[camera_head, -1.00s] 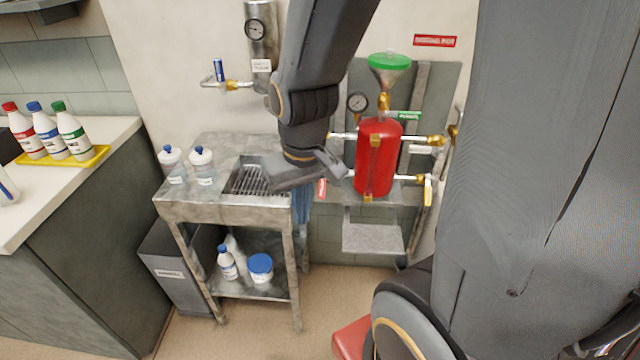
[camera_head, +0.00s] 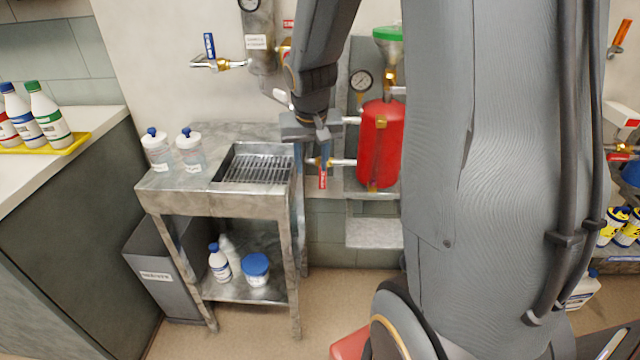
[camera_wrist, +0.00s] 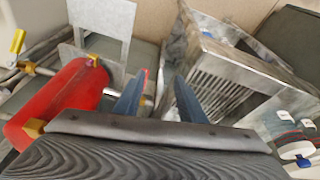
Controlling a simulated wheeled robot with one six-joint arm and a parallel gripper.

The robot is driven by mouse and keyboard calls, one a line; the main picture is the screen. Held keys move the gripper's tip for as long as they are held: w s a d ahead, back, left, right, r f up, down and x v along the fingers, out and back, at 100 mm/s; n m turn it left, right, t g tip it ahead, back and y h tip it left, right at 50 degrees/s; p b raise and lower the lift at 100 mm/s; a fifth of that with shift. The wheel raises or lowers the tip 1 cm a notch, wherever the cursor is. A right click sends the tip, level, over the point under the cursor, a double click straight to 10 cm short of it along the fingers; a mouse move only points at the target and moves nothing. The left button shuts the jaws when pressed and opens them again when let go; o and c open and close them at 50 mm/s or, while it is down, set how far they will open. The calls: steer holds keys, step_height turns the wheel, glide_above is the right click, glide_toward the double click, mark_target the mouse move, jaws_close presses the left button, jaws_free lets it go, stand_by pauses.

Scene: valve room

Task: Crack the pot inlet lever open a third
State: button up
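The red pot (camera_head: 379,145) stands upright with a green-rimmed funnel (camera_head: 388,38) above it. A red lever (camera_head: 322,178) hangs down on the brass valve of the lower pipe left of the pot. Its label is too small to read, so I cannot confirm it is the inlet lever. My gripper (camera_head: 322,158) is right above and beside this lever. In the wrist view my gripper (camera_wrist: 158,82) has its two fingers apart. A thin red lever part (camera_wrist: 146,74) shows between them, nearer the left finger. Contact cannot be told.
A metal sink stand (camera_head: 215,205) with a grate and two bottles stands left of the gripper. A pressure gauge (camera_head: 361,81) is close above the pipes. A blue-levered tap (camera_head: 209,46) is on the wall. A small metal shelf (camera_head: 373,232) is below the pot.

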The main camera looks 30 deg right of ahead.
steer(key=w+d+f+b, duration=0.1)
steer(key=w+d, duration=0.1)
steer(key=w+d+f+m+b, duration=0.1)
steer(key=w+d+f, duration=0.1)
steer(key=w, duration=0.1)
steer(key=w+d+f+m+h+b, duration=0.1)
steer(key=w+d+f+b, duration=0.1)
steer(key=w+d, duration=0.1)
steer(key=shift+d+t, duration=0.1)
steer(key=shift+t, duration=0.3)
steer(key=shift+x, duration=3.8)
steer(key=shift+s, duration=0.1)
jaws_close()
